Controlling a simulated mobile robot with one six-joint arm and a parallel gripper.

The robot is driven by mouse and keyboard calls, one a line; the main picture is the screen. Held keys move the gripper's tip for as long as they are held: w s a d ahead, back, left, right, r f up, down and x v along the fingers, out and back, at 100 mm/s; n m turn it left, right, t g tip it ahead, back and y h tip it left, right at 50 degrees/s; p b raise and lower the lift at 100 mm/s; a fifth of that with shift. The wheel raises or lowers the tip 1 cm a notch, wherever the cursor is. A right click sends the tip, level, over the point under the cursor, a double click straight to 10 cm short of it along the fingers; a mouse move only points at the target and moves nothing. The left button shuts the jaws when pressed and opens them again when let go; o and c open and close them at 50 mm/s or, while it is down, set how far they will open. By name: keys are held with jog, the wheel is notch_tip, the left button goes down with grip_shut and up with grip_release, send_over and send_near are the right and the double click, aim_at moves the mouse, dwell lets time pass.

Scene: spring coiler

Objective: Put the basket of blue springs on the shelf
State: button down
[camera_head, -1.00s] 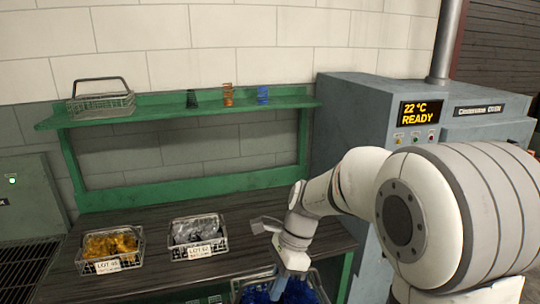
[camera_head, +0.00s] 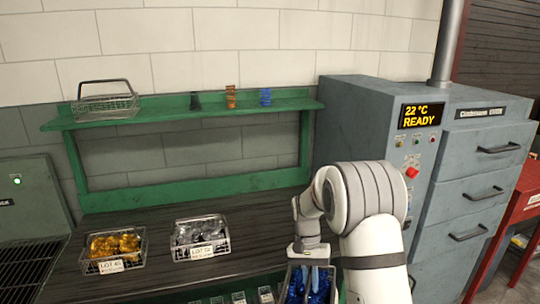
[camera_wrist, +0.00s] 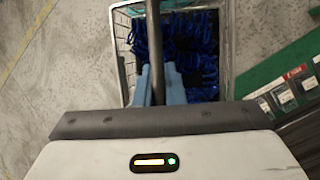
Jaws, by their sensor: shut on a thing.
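The basket of blue springs (camera_head: 294,289) is a wire basket filled with dark blue coils, low in front of the bench in the head view. In the wrist view the basket (camera_wrist: 119,25) hangs below my gripper, over the grey floor. My gripper (camera_head: 309,268) has its blue-grey fingers shut on the basket's handle (camera_wrist: 157,60), a dark bar across the middle. It also shows in the wrist view (camera_wrist: 160,82). The green shelf (camera_head: 160,119) is above the bench at the wall.
The shelf bears an empty wire basket (camera_head: 105,107), a dark cone (camera_head: 195,102), an orange spring (camera_head: 231,97) and a blue spring (camera_head: 265,97). On the bench are a yellow-filled basket (camera_head: 113,249) and a silver-filled basket (camera_head: 201,238). A grey-blue oven (camera_head: 350,120) stands right. The shelf's right end is bare.

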aim_at(320, 285)
jog(key=w+d+f+n, duration=0.1)
jog(key=d+f+n+h, duration=0.1)
jog(key=f, duration=0.1)
jog(key=w+d+f+n, duration=0.1)
jog(key=shift+w+d+f+n+t+h, duration=0.2)
jog(key=shift+w+f+n+t+h, duration=0.1)
jog(key=shift+w+n, duration=0.1)
jog(key=s+f, duration=0.4)
jog(key=f, duration=0.1)
jog(key=shift+s+f, duration=0.2)
jog(key=shift+s, duration=0.05)
jog(key=shift+d, duration=0.1)
